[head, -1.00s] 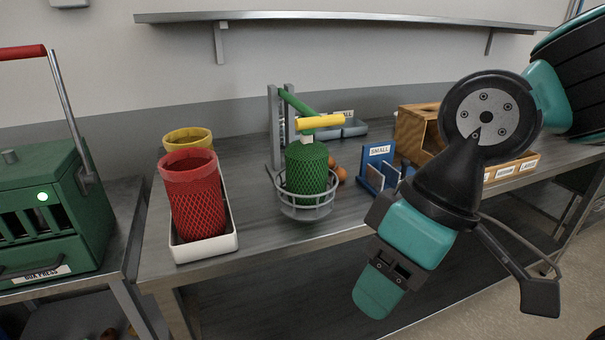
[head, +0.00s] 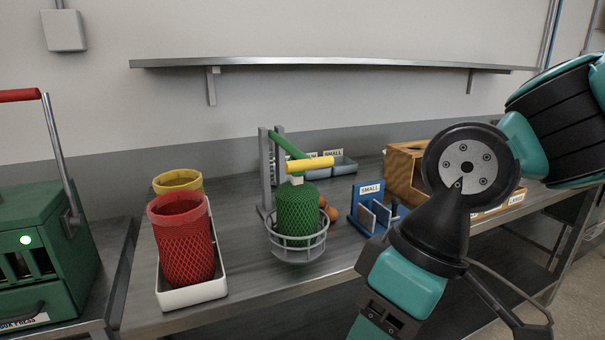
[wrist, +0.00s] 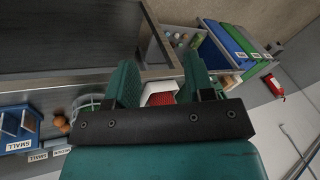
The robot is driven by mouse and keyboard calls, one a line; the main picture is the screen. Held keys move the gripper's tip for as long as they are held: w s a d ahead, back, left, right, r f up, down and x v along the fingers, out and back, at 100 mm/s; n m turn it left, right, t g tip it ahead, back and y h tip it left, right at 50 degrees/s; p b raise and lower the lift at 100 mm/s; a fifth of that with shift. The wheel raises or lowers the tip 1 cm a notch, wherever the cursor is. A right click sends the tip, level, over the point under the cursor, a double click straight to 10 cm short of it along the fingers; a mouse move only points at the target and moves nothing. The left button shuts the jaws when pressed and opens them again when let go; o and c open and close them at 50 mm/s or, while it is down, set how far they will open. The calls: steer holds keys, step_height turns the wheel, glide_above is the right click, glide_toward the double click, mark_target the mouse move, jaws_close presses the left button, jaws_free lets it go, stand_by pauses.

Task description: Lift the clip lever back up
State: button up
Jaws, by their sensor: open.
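The clip lever (head: 310,163) is a green arm with a yellow crossbar grip. It slants down toward the front from a grey upright stand (head: 266,170) on the bench. Its grip is just above a green net sleeve (head: 298,212) in a round grey wire basket (head: 297,250). My gripper (wrist: 160,80) is open in the wrist view, its two teal fingers apart with nothing held. In the head view, my wrist is to the right and front of the lever, and the fingertips are below the frame. The lever cannot be made out in the wrist view.
Red (head: 184,245) and yellow (head: 178,181) net sleeves stand left of the lever, the red in a white tray (head: 192,296). A blue rack (head: 370,205) labelled SMALL and a wooden box (head: 405,170) stand right. A green press (head: 40,235) is far left. A shelf (head: 330,65) runs above.

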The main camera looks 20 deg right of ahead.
steer(key=shift+f, duration=0.15)
steer(key=c, duration=0.3)
steer(key=w+f+m+b, duration=0.1)
steer(key=w+a+f+t+y+b, duration=0.1)
steer(key=b, duration=0.1)
steer(key=shift+w+a+m, duration=0.15)
steer(key=shift+a+m, duration=0.15)
steer(key=shift+m, duration=0.1)
jaws_close()
steer(key=w+a+f+m+t+y+b, duration=0.2)
steer(key=w+a+m+t+y+b, duration=0.1)
steer(key=w+m+t+b, duration=0.3)
steer(key=w+a+f+m+t+y+b, duration=0.2)
steer(key=w+m+t+y+b, duration=0.15)
steer(key=w+m+b, duration=0.5)
steer(key=w+d+m+t+h+b, duration=0.3)
steer(key=d+m+t+h+b, duration=0.1)
steer(key=m, duration=0.8)
steer(key=w+d+f+m+t+h+b, duration=0.1)
steer(key=w+d+m+t+h+b, duration=0.2)
steer(key=d+m+t+b, duration=0.4)
steer(key=m+t+h+b, duration=0.1)
steer(key=m+t, duration=0.2)
steer(key=m, duration=0.3)
steer(key=shift+w+d+f+h, duration=0.25)
steer(key=shift+w+d+h, duration=0.05)
steer(key=shift+h, duration=0.05)
